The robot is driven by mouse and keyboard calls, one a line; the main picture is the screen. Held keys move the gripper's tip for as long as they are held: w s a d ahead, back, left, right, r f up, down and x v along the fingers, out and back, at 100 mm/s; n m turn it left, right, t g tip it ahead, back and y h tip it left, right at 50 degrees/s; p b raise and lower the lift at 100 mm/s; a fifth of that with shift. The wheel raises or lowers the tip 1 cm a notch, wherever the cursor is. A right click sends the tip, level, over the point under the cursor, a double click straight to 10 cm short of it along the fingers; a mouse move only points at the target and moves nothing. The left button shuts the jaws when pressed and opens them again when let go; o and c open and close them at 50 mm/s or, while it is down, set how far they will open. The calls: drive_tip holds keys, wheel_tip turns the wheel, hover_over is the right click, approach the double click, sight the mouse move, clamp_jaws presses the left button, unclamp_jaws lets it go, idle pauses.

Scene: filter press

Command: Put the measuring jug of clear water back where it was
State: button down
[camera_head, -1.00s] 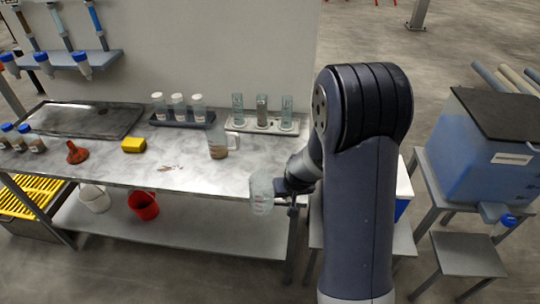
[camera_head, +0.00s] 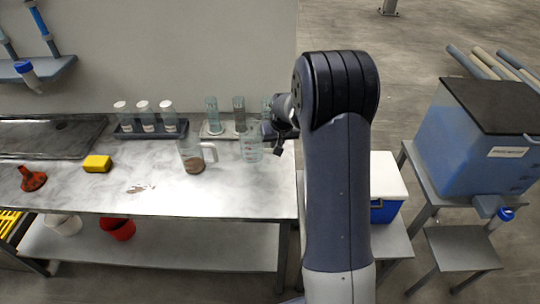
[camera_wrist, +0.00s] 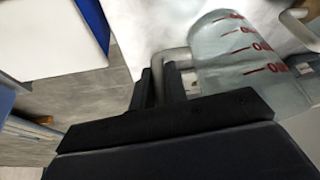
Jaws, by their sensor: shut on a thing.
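The measuring jug of clear water (camera_head: 251,146) is in my gripper, over the right end of the bench in the head view. In the wrist view the clear jug (camera_wrist: 245,55) with red markings fills the upper right, and my gripper (camera_wrist: 172,75) is shut on its handle. The jug looks upright; whether its base touches the bench I cannot tell. A second jug (camera_head: 193,155) with brown sediment at its bottom stands on the bench just to its left, handle toward the held jug. My arm hides part of the bench's right end.
A rack of white-capped bottles (camera_head: 147,130) and a white tray of glass cylinders (camera_head: 213,132) stand at the back of the bench (camera_head: 215,190). The cylinders are close behind the held jug. The front right benchtop is clear.

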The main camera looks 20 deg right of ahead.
drive_tip(key=shift+f+p, duration=0.45)
drive_tip(key=shift+f, duration=2.4)
drive_tip(key=shift+f, duration=0.2)
drive_tip(key=c, duration=1.4)
unclamp_jaws()
drive_tip(key=shift+r, duration=0.1)
drive_tip(key=shift+r, duration=0.35)
drive_tip(key=b+v, duration=0.2)
drive_tip(key=v, duration=0.9)
drive_tip(key=shift+s+r, duration=0.25)
